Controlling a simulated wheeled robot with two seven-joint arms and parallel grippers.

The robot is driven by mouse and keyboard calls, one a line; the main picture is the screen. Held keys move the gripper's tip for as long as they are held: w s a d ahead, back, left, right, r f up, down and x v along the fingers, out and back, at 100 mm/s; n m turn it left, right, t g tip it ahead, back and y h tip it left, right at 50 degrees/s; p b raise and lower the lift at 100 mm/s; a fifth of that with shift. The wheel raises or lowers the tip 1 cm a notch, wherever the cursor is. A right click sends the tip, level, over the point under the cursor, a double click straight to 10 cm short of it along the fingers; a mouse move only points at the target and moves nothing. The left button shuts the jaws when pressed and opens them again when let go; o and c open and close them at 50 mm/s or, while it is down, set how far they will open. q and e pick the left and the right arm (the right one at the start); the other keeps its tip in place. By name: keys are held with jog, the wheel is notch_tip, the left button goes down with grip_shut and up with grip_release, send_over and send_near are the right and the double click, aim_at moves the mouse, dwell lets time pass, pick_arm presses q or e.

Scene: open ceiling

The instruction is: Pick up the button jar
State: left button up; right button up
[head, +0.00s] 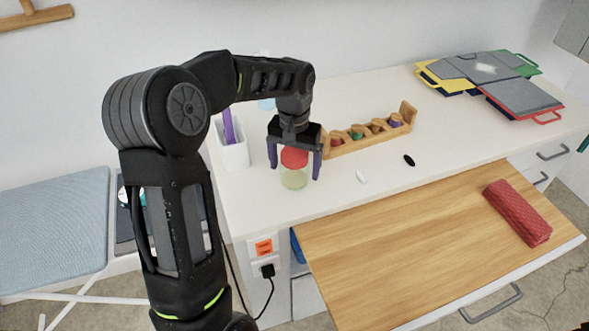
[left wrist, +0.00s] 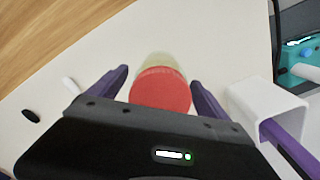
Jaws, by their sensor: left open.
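The button jar (head: 294,175) is a small clear jar with a red lid, standing upright on the white counter. In the left wrist view its red lid (left wrist: 160,92) shows between my fingers, with the clear body behind it. My left gripper (head: 295,172) points down over the jar with its two purple fingers open, one on each side of it. A gap shows between each finger and the jar. The contents of the jar are hard to make out. My right gripper is not in view.
A white holder (head: 233,150) with a purple item stands close left of the jar. A wooden rack (head: 368,134) with colored spools is to the right. A white (head: 361,177) and a black small object (head: 409,160) lie nearby. A wooden pull-out board (head: 420,250) is in front.

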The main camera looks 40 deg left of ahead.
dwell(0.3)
pick_arm(q)
jog(key=c, duration=1.7)
